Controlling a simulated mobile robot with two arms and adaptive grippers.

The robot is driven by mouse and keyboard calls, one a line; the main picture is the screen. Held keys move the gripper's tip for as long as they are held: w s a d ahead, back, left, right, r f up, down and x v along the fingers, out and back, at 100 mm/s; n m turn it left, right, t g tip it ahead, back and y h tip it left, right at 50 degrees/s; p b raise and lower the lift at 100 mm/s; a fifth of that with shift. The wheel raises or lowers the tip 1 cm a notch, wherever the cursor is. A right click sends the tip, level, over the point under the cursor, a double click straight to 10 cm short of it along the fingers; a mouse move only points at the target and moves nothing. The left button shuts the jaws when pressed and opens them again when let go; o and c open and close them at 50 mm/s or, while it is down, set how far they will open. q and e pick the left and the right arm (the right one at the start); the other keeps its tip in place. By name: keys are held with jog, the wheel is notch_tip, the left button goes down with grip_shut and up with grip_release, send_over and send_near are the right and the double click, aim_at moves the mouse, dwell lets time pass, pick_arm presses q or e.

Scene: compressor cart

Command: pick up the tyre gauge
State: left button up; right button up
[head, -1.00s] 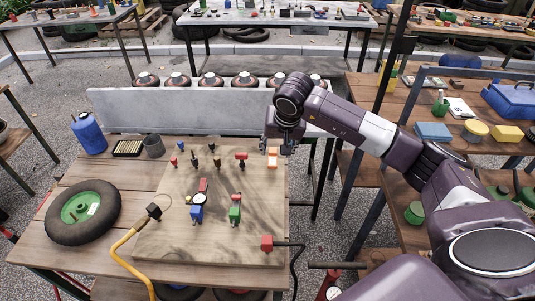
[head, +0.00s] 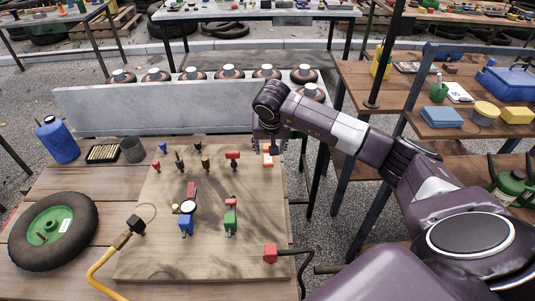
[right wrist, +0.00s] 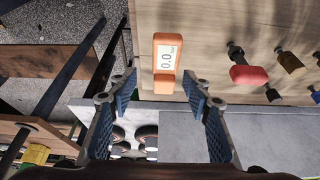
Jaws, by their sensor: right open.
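The tyre gauge appears to be the small orange device (head: 268,160) at the back right corner of the wooden board. In the right wrist view the orange gauge (right wrist: 162,70) shows a pale display reading 0.0. My right gripper (head: 271,149) is at the gauge's far end, partly covering it. In the right wrist view my right gripper (right wrist: 158,86) is open, with the gauge just ahead of and between its blue-padded fingertips. I cannot tell whether a finger touches it. My left gripper is not in view.
The board (head: 165,245) holds several small fittings, including a red-handled one (head: 233,155) left of the gauge and a round-dial piece (head: 187,207). A grey beam (head: 150,107) with several dark round pieces stands behind. A wheel (head: 52,230) lies at left.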

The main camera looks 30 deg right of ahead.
jog(key=x, duration=0.2)
jog(key=p+x, duration=0.1)
jog(key=x, duration=0.1)
jog(key=shift+w+a+f, duration=0.15)
jog(key=shift+w+a, duration=0.05)
jog(key=shift+c, duration=0.3)
jog(key=c, duration=1.1)
jog(key=shift+o, duration=0.2)
